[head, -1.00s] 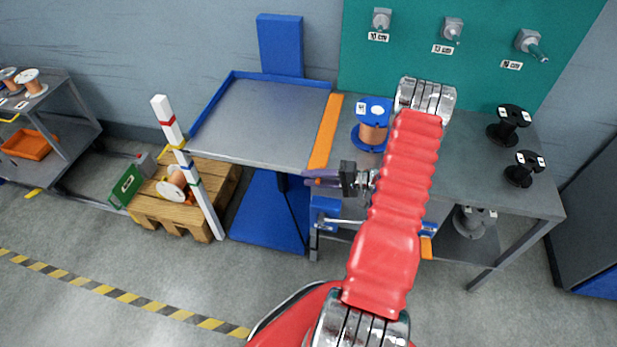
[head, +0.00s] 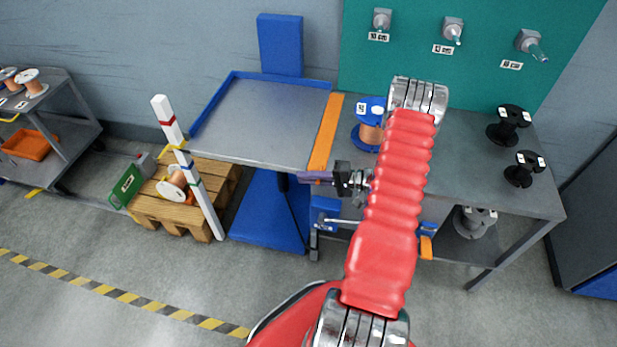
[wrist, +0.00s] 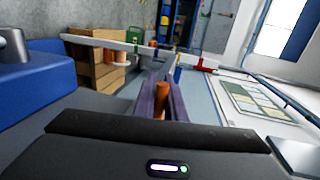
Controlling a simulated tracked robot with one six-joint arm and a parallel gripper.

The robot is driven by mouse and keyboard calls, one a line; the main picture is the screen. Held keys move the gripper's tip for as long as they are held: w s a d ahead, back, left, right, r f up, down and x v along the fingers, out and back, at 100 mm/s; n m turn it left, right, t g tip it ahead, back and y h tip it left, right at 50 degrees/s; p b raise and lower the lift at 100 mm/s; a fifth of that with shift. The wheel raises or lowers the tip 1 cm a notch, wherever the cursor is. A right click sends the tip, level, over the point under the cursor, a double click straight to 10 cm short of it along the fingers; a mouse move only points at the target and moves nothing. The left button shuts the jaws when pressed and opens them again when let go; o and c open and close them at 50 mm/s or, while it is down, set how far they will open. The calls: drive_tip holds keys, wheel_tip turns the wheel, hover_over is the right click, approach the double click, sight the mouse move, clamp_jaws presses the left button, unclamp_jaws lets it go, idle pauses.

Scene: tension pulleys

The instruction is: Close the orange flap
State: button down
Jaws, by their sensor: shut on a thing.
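The orange flap (head: 327,130) is a long narrow strip between the blue-edged lift table (head: 265,115) and the grey workbench (head: 460,180). It looks roughly level with both tops. My gripper (head: 308,177) is at the flap's near end, its purple fingers pointing left. In the wrist view, my gripper (wrist: 161,100) has its fingers close together around a small orange piece (wrist: 158,112), which looks like part of the flap. The fingers partly hide this piece, so the exact contact is unclear.
A blue-flanged copper spool (head: 371,125) stands on the workbench just right of the flap, close to my arm. Two black spools (head: 508,125) stand farther right. A striped white post (head: 187,165) rises beside a wooden pallet (head: 215,190) at left.

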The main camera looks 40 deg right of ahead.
drive_tip(key=shift+d, duration=0.1)
drive_tip(key=shift+g, duration=0.3)
idle(0.5)
drive_tip(key=shift+h, duration=0.4)
drive_tip(key=shift+w+a+r+g+h, duration=0.15)
drive_tip(key=shift+w+a+g+h, duration=0.05)
drive_tip(key=shift+g+h, duration=1.7)
drive_tip(key=shift+w+a+r+g+h, duration=0.2)
drive_tip(key=shift+g+h, duration=1.15)
drive_tip(key=shift+g, duration=1.1)
drive_tip(key=shift+w+a+r+g+h, duration=0.15)
drive_tip(key=shift+a+g+h, duration=0.1)
drive_tip(key=shift+g+h, duration=1.65)
drive_tip(key=shift+f+g, duration=0.1)
drive_tip(key=shift+g, duration=0.45)
drive_tip(key=shift+w, duration=0.1)
